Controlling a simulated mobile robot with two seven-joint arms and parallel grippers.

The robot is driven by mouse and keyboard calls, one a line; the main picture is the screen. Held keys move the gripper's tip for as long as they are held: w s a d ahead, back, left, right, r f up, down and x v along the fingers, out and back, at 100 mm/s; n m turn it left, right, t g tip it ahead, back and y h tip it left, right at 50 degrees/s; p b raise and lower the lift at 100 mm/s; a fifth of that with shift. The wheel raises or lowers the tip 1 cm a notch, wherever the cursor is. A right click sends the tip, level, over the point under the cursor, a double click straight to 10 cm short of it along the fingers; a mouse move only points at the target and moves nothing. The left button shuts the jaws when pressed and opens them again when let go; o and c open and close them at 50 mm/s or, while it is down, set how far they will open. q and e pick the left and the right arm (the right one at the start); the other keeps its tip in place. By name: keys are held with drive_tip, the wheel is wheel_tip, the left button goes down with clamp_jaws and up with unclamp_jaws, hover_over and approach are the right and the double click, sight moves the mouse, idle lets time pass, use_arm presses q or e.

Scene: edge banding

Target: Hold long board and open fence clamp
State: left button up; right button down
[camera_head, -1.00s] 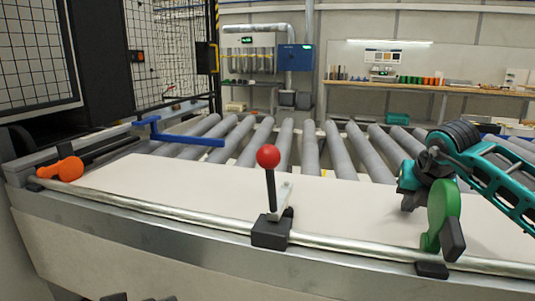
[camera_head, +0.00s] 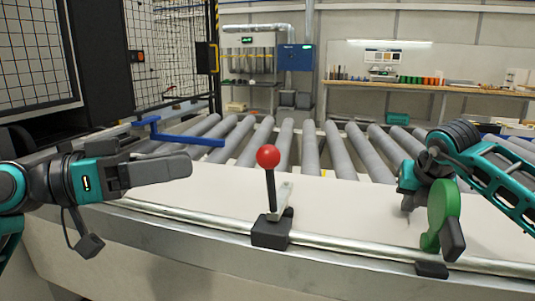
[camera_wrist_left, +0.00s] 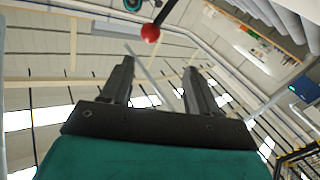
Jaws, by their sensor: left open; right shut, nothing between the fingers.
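The long pale board (camera_head: 340,205) lies flat along the front of the roller bed. The clamp (camera_head: 271,232), with a black base, pale bracket and upright lever topped by a red ball (camera_head: 267,156), stands on the front rail. My left gripper (camera_head: 188,166) is over the board's left part, pointing right, apart from the clamp. In the left wrist view its fingers (camera_wrist_left: 159,68) are spread and empty, with the red ball (camera_wrist_left: 150,33) beyond them. My right gripper (camera_head: 410,203) is low over the board's right part, near a green part (camera_head: 441,213); its fingers are mostly hidden.
The metal front rail (camera_head: 340,243) runs along the board's edge, with a black block (camera_head: 432,270) at right. A blue bar (camera_head: 188,138) reaches over the rollers (camera_head: 283,145) behind the board.

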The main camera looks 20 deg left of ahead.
sight(257, 157)
use_arm(q)
drive_tip(key=shift+m+g, duration=0.4)
drive_tip(key=shift+m, duration=0.1)
drive_tip(key=x, duration=0.4)
drive_tip(key=s+x, duration=0.1)
drive_tip(key=x, duration=0.3)
drive_tip(key=d+x, duration=0.1)
drive_tip(key=x, duration=0.4)
drive_tip(key=shift+s+r, duration=0.1)
drive_tip(key=shift+r, duration=0.25)
clamp_jaws()
